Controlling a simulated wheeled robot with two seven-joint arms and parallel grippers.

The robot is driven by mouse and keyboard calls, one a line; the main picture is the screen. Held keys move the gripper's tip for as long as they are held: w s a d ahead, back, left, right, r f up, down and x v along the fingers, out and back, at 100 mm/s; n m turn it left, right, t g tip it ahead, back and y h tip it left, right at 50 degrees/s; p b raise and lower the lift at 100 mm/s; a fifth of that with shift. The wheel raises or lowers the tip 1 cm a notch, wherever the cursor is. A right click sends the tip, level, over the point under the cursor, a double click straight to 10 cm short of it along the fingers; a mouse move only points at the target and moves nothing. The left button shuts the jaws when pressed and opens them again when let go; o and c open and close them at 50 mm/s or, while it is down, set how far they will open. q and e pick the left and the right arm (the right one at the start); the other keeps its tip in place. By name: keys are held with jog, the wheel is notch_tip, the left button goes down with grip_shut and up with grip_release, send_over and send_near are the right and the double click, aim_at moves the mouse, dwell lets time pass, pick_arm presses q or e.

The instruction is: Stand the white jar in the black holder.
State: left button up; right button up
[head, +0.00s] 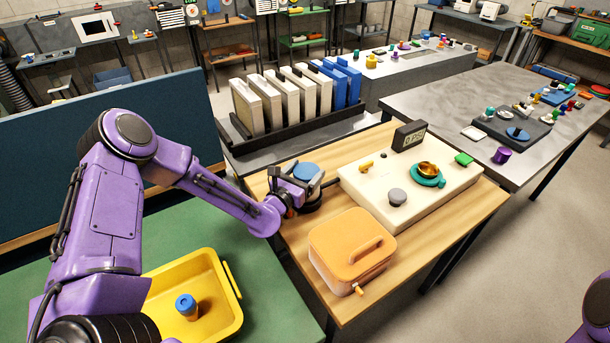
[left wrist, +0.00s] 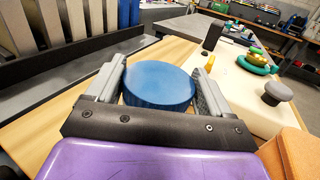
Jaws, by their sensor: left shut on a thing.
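My left gripper (head: 307,186) is at the left part of the wooden table and shut around a round blue top (head: 307,171), which I take to be the lid of the white jar. In the left wrist view the blue top (left wrist: 158,86) sits between the two grey fingers; no white body shows. A black round piece (head: 313,205), likely the black holder, shows just below the gripper. It is mostly covered, so I cannot tell whether the jar is in it or above it. My right gripper is out of view.
A cream device (head: 370,198) with a black display (head: 410,136) stands right of the gripper. An orange lidded box (head: 345,232) is in front. A black rack (head: 300,138) of white and blue panels is behind. A yellow tray (head: 228,318) holds a blue-capped jar (head: 187,306).

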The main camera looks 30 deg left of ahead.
pick_arm(q)
jog(key=shift+f, duration=0.7)
jog(key=o, duration=1.4)
jog(key=shift+c, duration=0.2)
jog(key=s+b, duration=0.1)
jog(key=s, duration=0.6)
jog(key=shift+s+a, duration=0.2)
jog(key=shift+s, duration=0.05)
